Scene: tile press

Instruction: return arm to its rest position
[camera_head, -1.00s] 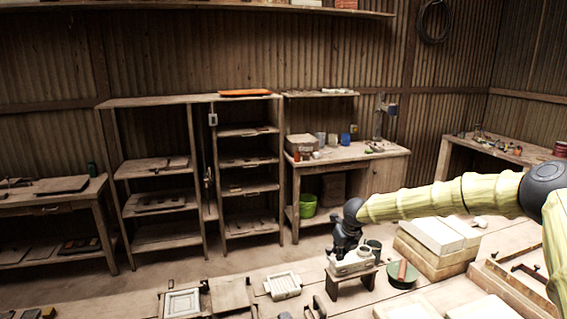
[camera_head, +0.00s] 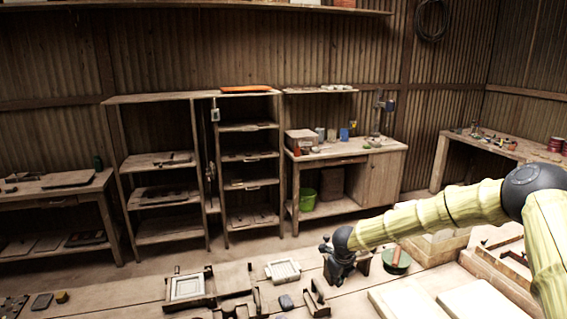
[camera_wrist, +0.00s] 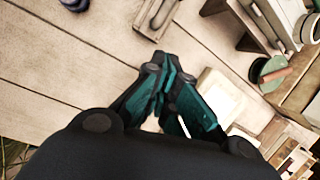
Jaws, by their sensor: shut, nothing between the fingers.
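My yellow-green arm (camera_head: 470,204) reaches in from the right in the head view and slants down to the left. My gripper (camera_head: 338,268) is at its end, low over the workbench, in front of a small stool (camera_head: 362,262) that it partly hides. In the wrist view my gripper (camera_wrist: 160,68) shows teal and black fingers with the tips drawn together, nothing between them. Bare planks of the workbench (camera_wrist: 60,75) lie beneath and to the left of the fingers.
A round green pot with a reddish bar (camera_head: 397,260) stands right of my gripper. White slabs (camera_head: 478,300) lie at the front right. A white tile frame (camera_head: 186,287) and a white mould (camera_head: 284,271) lie to the left. Shelves (camera_head: 165,237) stand behind.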

